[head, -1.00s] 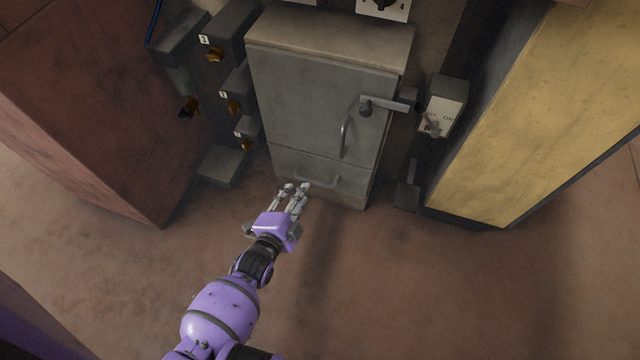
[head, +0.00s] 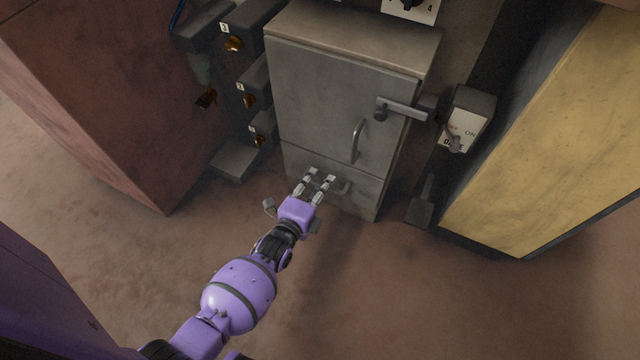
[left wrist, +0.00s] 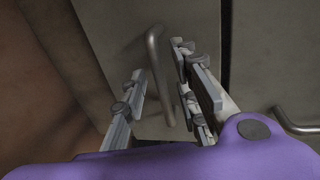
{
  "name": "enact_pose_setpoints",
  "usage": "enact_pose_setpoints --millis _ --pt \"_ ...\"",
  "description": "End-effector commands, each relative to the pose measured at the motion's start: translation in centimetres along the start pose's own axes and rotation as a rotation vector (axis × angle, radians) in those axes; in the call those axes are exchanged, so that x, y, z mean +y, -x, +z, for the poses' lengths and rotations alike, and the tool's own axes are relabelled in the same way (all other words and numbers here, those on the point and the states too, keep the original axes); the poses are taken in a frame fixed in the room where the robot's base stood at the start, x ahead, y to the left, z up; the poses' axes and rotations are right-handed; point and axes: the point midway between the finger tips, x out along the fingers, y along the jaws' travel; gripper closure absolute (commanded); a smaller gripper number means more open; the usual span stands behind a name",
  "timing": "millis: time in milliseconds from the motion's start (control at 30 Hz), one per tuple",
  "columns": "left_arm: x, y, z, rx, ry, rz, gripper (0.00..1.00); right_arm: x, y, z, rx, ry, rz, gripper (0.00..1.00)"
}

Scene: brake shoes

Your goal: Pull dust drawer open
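The dust drawer (head: 363,205) is the low front panel of the grey cabinet, below its door, and looks shut. Its bar handle (head: 342,187) is partly hidden by my fingers in the head view. My left gripper (head: 321,175) is open at the drawer front. In the left wrist view the drawer handle (left wrist: 156,70) stands between the two open fingers of my left gripper (left wrist: 160,100). I cannot tell whether either finger touches it. My right gripper is not in view.
The cabinet door (head: 325,105) above has a vertical handle (head: 356,141) and a lever latch (head: 401,109). An ON switch box (head: 467,118) and a foot pedal (head: 421,207) are on the right. Valve blocks (head: 250,95) stand left. The floor (head: 400,300) in front is clear.

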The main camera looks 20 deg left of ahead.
Motion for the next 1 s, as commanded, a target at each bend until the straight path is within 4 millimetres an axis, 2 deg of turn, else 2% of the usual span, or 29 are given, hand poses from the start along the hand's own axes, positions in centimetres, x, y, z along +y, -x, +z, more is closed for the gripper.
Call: enact_pose_setpoints --millis 100,367,567,1000 --pt "-0.02 -0.66 0.03 0.000 0.000 -0.001 0.72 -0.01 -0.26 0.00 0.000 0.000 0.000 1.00" --pt "-0.09 -0.71 0.04 -0.001 0.001 -0.001 0.73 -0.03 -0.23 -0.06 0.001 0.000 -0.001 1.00" --pt "-0.08 -0.69 0.04 0.000 0.001 -0.001 1.00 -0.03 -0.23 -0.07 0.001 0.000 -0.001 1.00" --pt "-0.03 -0.45 0.03 0.000 0.001 0.000 1.00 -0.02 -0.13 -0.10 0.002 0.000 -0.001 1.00"
